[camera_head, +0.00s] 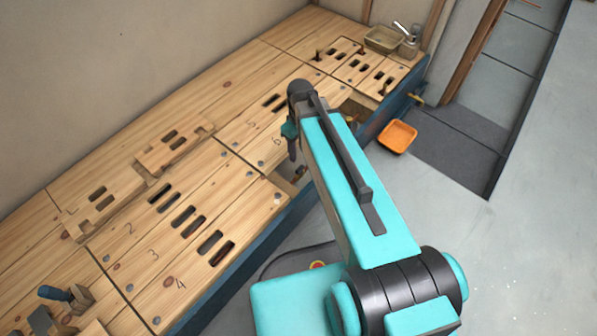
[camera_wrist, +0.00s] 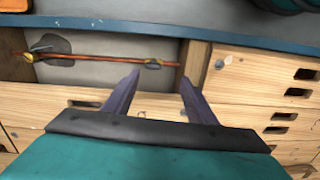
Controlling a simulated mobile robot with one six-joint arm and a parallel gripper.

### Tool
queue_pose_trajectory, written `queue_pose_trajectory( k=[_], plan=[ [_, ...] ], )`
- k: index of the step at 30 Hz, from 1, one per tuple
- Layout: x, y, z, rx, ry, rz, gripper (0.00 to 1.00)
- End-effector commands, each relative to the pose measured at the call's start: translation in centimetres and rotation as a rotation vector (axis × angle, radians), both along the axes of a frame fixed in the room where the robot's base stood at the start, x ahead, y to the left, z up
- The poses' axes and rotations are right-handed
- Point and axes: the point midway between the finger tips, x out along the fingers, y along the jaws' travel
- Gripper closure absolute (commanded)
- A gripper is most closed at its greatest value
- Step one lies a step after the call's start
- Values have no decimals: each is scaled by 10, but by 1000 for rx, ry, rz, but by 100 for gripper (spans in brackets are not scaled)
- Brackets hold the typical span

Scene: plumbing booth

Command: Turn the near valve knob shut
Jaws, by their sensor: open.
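In the wrist view a thin copper pipe (camera_wrist: 100,59) runs across a grey recess. I cannot tell for sure which is the near valve knob. My gripper (camera_wrist: 160,79) is open and empty, its two dark fingers pointing at the pipe. In the head view my arm hides much of the recess.
The wooden bench (camera_head: 140,235) has slotted panels and a blue front edge (camera_head: 268,228). Wooden boards flank the recess in the wrist view. An orange tray (camera_head: 397,137) lies on the floor at right. A beige tray (camera_head: 384,38) stands at the bench's far end.

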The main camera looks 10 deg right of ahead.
Motion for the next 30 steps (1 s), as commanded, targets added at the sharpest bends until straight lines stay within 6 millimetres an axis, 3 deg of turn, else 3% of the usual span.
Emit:
queue_pose_trajectory(
  k=[1, 9, 23, 30],
  plan=[
    [6, 0, -6, 1, -12, 12, 48],
    [20, 0, 1, 2, -40, 52, 48],
    [20, -1, 1, 1, -41, 54, 48],
    [20, -1, -16, 2, -40, 53, 48]
  ],
)
